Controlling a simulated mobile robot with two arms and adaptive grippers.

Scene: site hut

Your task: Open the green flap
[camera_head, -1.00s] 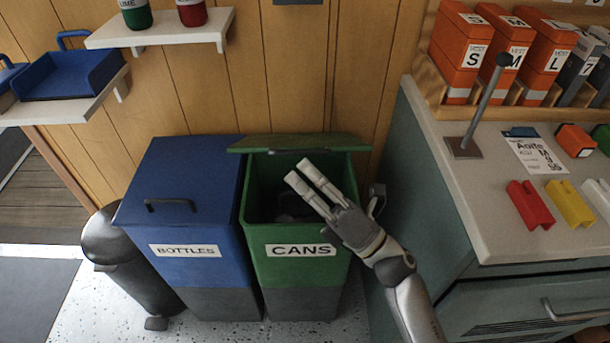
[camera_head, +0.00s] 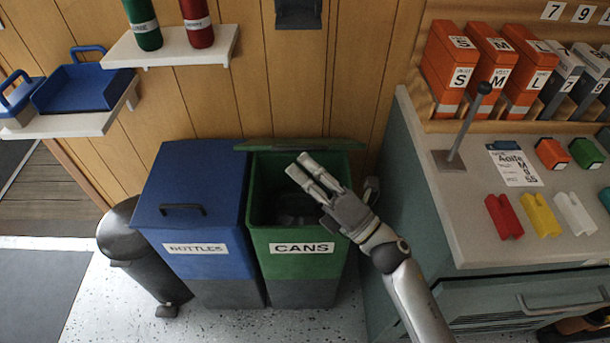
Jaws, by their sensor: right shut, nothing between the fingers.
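The green flap (camera_head: 300,144) is the lid of the green bin (camera_head: 299,265) labelled CANS. It stands raised at the bin's back, seen nearly edge-on, and the dark opening below it is uncovered. My right gripper (camera_head: 298,166) comes in from the lower right, over the opening. Its light fingers are shut and empty, pointing up and left towards the flap, and look apart from it. My left gripper is not in view.
A blue bin (camera_head: 205,262) labelled BOTTLES, its lid shut, stands against the green bin's left side. A dark pedal bin (camera_head: 140,262) is farther left. A counter (camera_head: 450,215) with a lever (camera_head: 468,125) and coloured blocks is close on the right. Shelves (camera_head: 180,48) hang above.

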